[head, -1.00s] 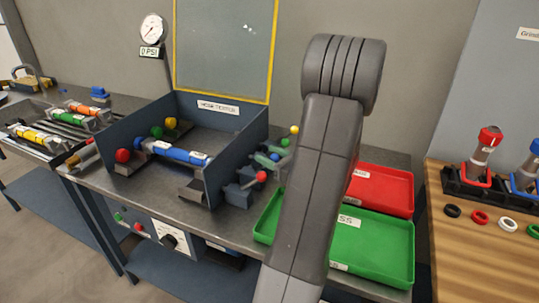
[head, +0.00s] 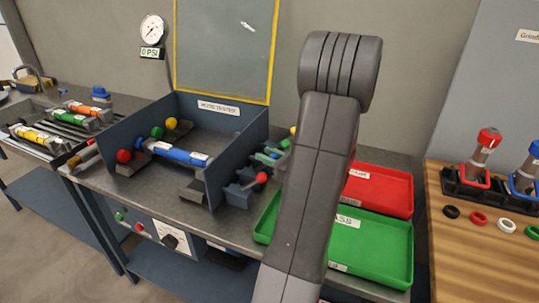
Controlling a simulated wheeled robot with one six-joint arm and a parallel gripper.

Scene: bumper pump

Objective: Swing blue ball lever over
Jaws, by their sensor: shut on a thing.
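A small blue ball (head: 275,156) shows on the bank of levers at the right outer side of the tester box, partly crowded by its neighbours. A red ball lever (head: 262,177) is in front of it, with green behind and a yellow ball (head: 294,130) partly hidden by my arm. Inside the tester box (head: 228,163), a blue cylinder (head: 180,154) lies along the floor. Another blue ball (head: 138,143) is at its left end, among red, green and yellow balls. My gripper is not visible; my arm's thick grey links cover the area right of the levers.
A red tray (head: 385,190) and a green tray (head: 375,250) lie right of my arm. A gauge (head: 153,29) above a 0 PSI sign stands behind the box. Coloured cylinders lie at left. A wooden bench (head: 465,260) with pumps and rings is at right.

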